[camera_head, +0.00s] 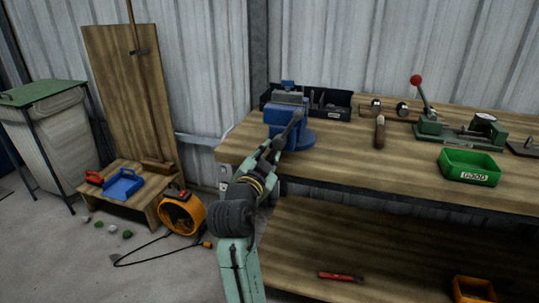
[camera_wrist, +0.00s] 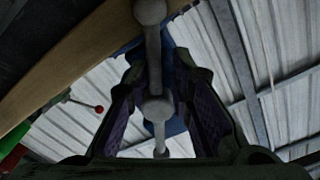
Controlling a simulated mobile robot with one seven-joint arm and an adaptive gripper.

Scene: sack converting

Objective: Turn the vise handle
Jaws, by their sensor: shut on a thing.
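The blue bench vise (camera_head: 301,137) stands at the left end of the workbench, with grey jaws on top. Its grey handle bar (camera_wrist: 154,60) shows in the wrist view, running lengthwise between my fingers, with rounded knobs along it. My gripper (camera_head: 284,136) is at the front of the vise, reaching up from below. In the wrist view my gripper (camera_wrist: 164,100) has its dark, purple-padded fingers on either side of the handle, shut on it. The exact contact is hard to see in the shadow. Part of the vise front is hidden behind my gripper.
On the workbench (camera_head: 400,180) are a black bin (camera_head: 338,113), a brown-handled tool (camera_head: 380,132), a green press with a red-knobbed lever (camera_head: 430,127) and a green "GOOD" bin (camera_head: 470,176). An orange fan (camera_head: 181,213) stands on the floor left of my arm.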

